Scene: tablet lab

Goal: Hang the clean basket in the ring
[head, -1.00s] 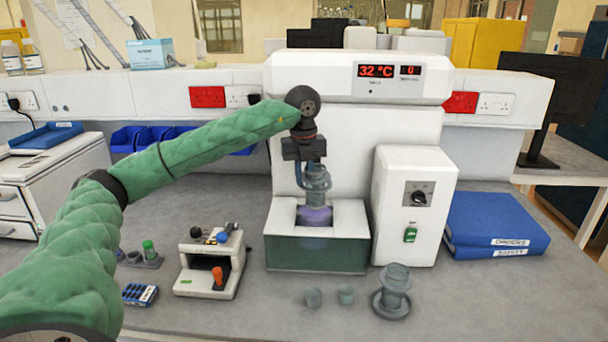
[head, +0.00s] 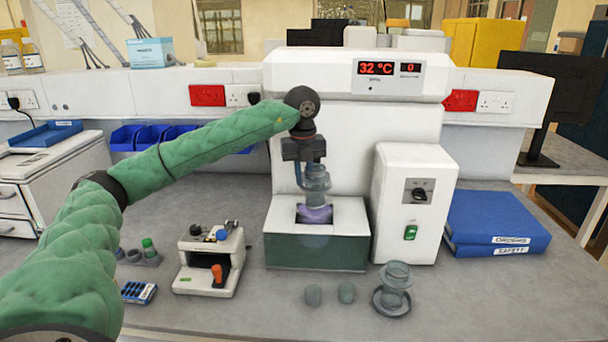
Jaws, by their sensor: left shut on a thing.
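My left gripper (head: 304,170) points down over the bath in front of the white tester. It is shut on a grey, tiered piece that looks like the basket (head: 318,181), held upright above the bath opening. A purple round shape (head: 315,214) shows in the opening just below the basket. I cannot tell whether the two touch, nor make out the ring there. A similar grey tiered piece (head: 396,278) stands in a round dish on the bench at right. My right gripper is not in view.
The bath block (head: 317,254) has the white control box (head: 415,205) close at its right. A small white device (head: 210,262) stands at left, and blue binders (head: 495,222) lie at right.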

